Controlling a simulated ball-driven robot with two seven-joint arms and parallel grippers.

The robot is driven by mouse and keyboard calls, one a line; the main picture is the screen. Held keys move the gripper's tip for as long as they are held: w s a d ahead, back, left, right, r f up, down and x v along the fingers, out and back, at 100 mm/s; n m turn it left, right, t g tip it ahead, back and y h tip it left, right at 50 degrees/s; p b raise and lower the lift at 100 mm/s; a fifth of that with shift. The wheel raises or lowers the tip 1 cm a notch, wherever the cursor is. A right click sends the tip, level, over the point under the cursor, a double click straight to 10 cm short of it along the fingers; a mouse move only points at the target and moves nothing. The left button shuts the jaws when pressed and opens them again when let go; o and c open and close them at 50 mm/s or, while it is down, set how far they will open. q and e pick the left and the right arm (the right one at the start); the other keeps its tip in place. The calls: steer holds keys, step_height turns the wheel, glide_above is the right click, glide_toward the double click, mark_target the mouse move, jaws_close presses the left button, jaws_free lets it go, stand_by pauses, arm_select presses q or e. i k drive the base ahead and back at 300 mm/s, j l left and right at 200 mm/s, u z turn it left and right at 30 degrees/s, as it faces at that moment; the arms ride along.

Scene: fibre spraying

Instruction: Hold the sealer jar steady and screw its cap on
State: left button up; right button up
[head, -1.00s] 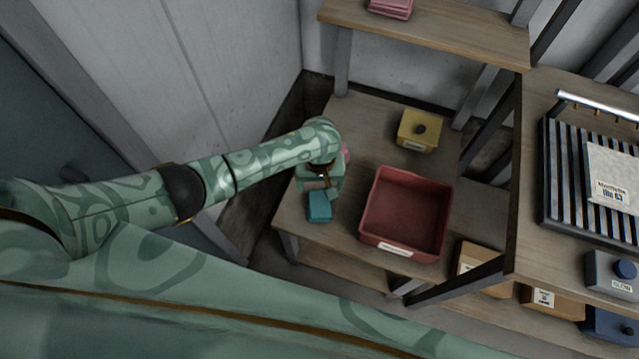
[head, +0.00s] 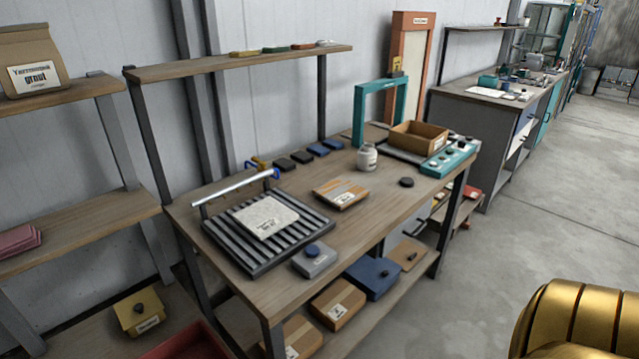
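A pale grey jar (head: 367,158) with a label stands upright on the wooden workbench (head: 330,232), right of the bench's middle. Its top looks narrow and dark, and I see no cap on it. A flat dark round disc (head: 406,182), which looks like a cap, lies on the bench to the right of the jar and nearer to me, apart from it. Neither of my grippers shows in the head view.
A slatted rack (head: 262,232) with a metal bar and a grey box with a dark knob (head: 315,260) fill the bench's left. An open cardboard box (head: 418,137) and teal panel (head: 449,160) stand right.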

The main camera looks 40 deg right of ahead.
mark_target(366, 154)
steer(key=j+z, duration=0.1)
steer(key=z, duration=0.35)
steer(key=j+z, duration=0.15)
steer(key=z, duration=0.3)
steer(key=j+z, duration=0.15)
steer(key=z, duration=0.3)
steer(key=j+z, duration=0.15)
steer(key=z, duration=0.35)
steer(key=j+z, duration=0.1)
steer(key=j, duration=0.35)
steer(key=k, duration=0.05)
